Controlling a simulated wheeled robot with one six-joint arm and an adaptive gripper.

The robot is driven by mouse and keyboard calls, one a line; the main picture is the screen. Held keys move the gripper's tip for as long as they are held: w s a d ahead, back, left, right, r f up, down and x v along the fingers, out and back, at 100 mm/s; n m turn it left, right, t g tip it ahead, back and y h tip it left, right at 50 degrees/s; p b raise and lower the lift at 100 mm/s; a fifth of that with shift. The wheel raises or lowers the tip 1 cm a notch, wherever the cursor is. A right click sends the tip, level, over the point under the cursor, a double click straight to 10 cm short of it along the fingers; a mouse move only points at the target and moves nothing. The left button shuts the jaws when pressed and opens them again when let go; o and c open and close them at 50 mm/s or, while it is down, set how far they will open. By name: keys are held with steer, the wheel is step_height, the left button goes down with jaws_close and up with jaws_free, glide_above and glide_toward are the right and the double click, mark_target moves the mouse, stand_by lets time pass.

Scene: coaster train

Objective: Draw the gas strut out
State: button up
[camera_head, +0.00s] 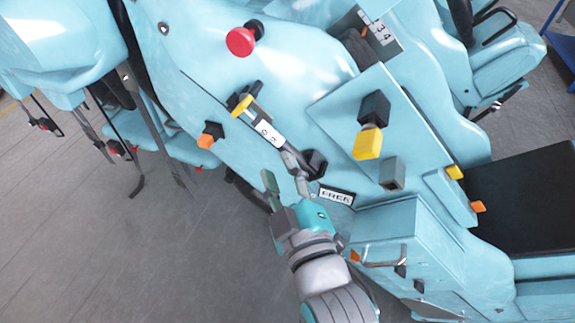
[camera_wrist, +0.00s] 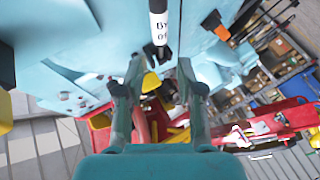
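The gas strut is a slim cylinder with a white printed label (camera_head: 268,133), lying slanted against the light-blue coaster body. Its upper end is at a yellow and black fitting (camera_head: 243,101), and a thin grey rod runs down toward a black block (camera_head: 316,163). My gripper (camera_head: 285,180) is open and empty, close to the strut's lower end. In the wrist view the strut (camera_wrist: 158,25) comes down from the top edge, and its dark lower part is in line with the gap between my fingertips (camera_wrist: 161,75). I cannot tell whether they touch it.
A red knob (camera_head: 241,41) and an orange-tipped black block (camera_head: 209,135) sit on the blue body. A raised panel with a black and yellow block (camera_head: 369,130) stands to the right. A drawer with a handle (camera_head: 385,255) is beside my arm. Grey floor (camera_head: 130,250) is clear at left.

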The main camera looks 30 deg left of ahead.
mark_target(263, 130)
steer(key=x, duration=1.1)
steer(key=shift+c, duration=0.2)
steer(key=shift+s, duration=0.1)
jaws_close()
